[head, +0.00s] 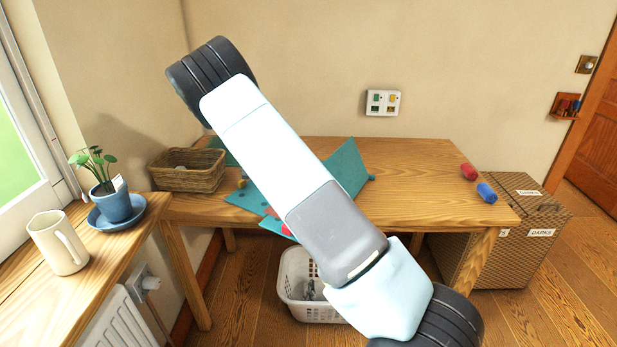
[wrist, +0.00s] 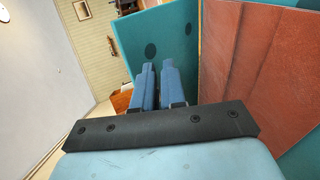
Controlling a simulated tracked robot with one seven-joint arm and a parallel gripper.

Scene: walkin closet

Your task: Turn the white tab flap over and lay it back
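A teal folding piece with dark dots lies on the wooden table behind my arm in the head view. One teal panel (head: 345,167) stands up at a slant to the right of my arm. In the wrist view a dotted teal panel (wrist: 183,48) rises just beyond my fingers, with a red-brown panel (wrist: 250,70) to its right. I see no white tab, so I cannot tell which flap carries it. My gripper (wrist: 158,66) has its blue fingers close together, with only a narrow gap and nothing visible between them. My arm hides the gripper in the head view.
The table (head: 415,190) has bare wood right of the teal piece. A red cylinder (head: 469,172) and a blue cylinder (head: 487,193) lie near its right edge. A wicker basket (head: 188,178) is at the left. A white laundry basket (head: 292,287) stands on the floor below.

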